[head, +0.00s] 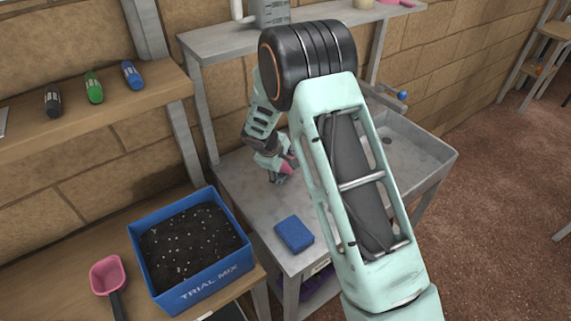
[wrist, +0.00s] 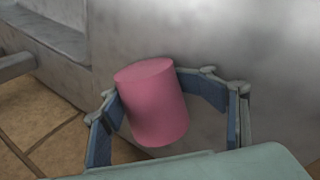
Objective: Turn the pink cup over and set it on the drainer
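The pink cup (wrist: 152,105) sits between the two fingers of my gripper (wrist: 160,100) in the wrist view, with the pads against its sides. Its flat, closed-looking pink end faces the upper left of that view; the opposite end points toward my palm and its opening is not visible. In the head view, only a small part of the cup (head: 287,168) shows at my gripper (head: 279,173), low over the grey counter (head: 245,182) near the wall. I cannot tell whether the cup touches the counter. I cannot make out a drainer; my arm covers much of the counter.
A blue sponge (head: 294,234) lies on the counter's front. A grey basin (head: 405,150) is at the right, partly behind my arm. At the left are a blue soil box (head: 195,285) and a pink scoop (head: 108,274). A shelf (head: 225,38) runs above the counter.

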